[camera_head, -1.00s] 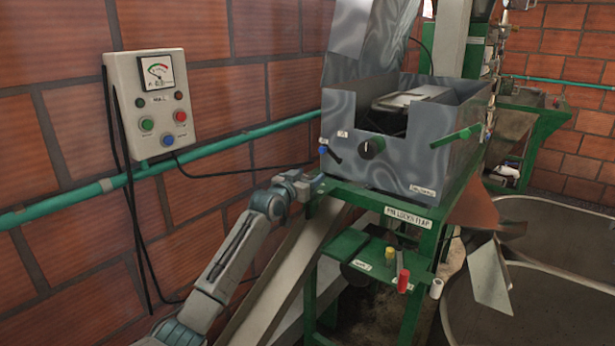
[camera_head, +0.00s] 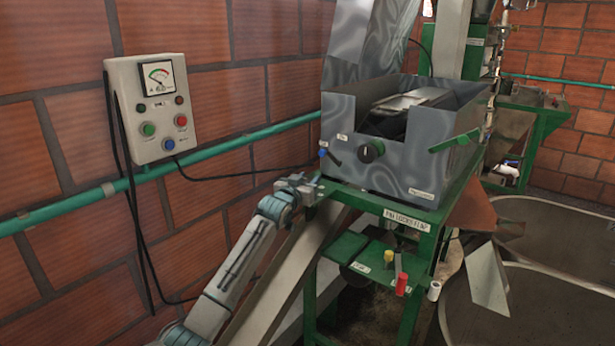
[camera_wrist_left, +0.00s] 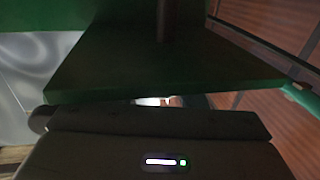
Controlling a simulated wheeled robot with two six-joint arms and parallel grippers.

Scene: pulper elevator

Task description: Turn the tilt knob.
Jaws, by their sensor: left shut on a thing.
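My left gripper (camera_head: 314,187) is at the left corner of the green stand, below the blue-tipped lever and apart from the black knob. In the left wrist view a green plate (camera_wrist_left: 160,75) lies close in front of the gripper. My right gripper is not in view.
A control box (camera_head: 152,108) with a gauge and buttons hangs on the brick wall. A green pipe (camera_head: 230,146) runs along the wall. The green stand (camera_head: 390,207) has a lower shelf with yellow and red knobs. A large round tank (camera_head: 560,295) stands at right.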

